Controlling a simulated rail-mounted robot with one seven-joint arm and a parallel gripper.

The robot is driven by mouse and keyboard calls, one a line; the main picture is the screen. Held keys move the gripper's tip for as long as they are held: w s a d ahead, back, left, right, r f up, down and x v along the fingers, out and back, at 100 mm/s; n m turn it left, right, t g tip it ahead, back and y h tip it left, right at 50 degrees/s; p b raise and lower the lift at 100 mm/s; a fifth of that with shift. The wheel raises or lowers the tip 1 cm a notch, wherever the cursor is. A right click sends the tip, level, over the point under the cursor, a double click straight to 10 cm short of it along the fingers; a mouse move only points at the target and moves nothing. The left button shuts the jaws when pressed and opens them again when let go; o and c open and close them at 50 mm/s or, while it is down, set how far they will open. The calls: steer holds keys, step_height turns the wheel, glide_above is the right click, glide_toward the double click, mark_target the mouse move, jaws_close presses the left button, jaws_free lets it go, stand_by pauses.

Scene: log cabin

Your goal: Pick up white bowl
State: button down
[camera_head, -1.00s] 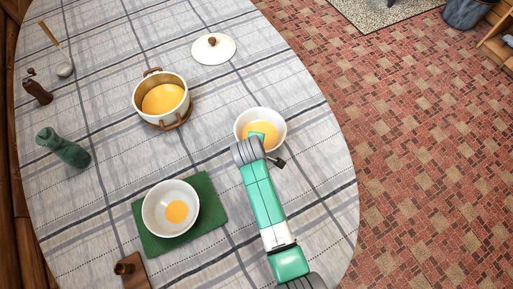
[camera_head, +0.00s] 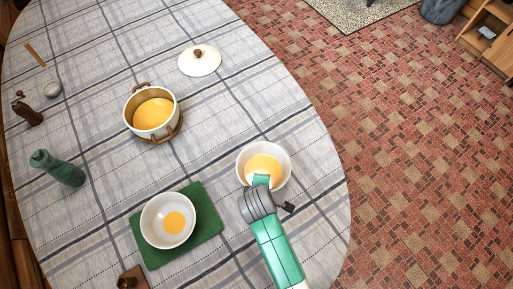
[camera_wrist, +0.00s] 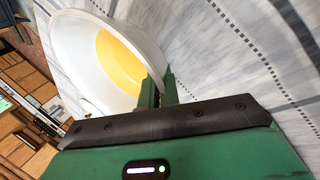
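A white bowl (camera_head: 283,157) with orange-yellow contents is near the right edge of the table in the head view. It fills the upper left of the wrist view (camera_wrist: 75,60), tilted in the picture. My gripper (camera_head: 262,181) is at the bowl's near side. In the wrist view its two green fingers (camera_wrist: 159,92) are close together with the bowl's rim between them. Whether the bowl's base clears the cloth is hard to tell. A second white bowl (camera_head: 150,225) with a yellow spot inside sits on a green mat (camera_head: 212,222) to the left.
A white pot (camera_head: 148,133) with orange contents stands on a trivet, its lid (camera_head: 199,66) lying farther back. A green bottle (camera_head: 62,170), a brown grinder (camera_head: 29,115) and a wooden item (camera_head: 134,279) are at the left and front. The cloth between pot and held bowl is clear.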

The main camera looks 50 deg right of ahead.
steer(key=shift+s+a+r, duration=0.15)
steer(key=shift+s+a, duration=0.25)
steer(key=shift+s, duration=0.4)
steer(key=shift+s+a+r, duration=0.1)
steer(key=shift+s+a, duration=0.25)
steer(key=shift+s, duration=0.4)
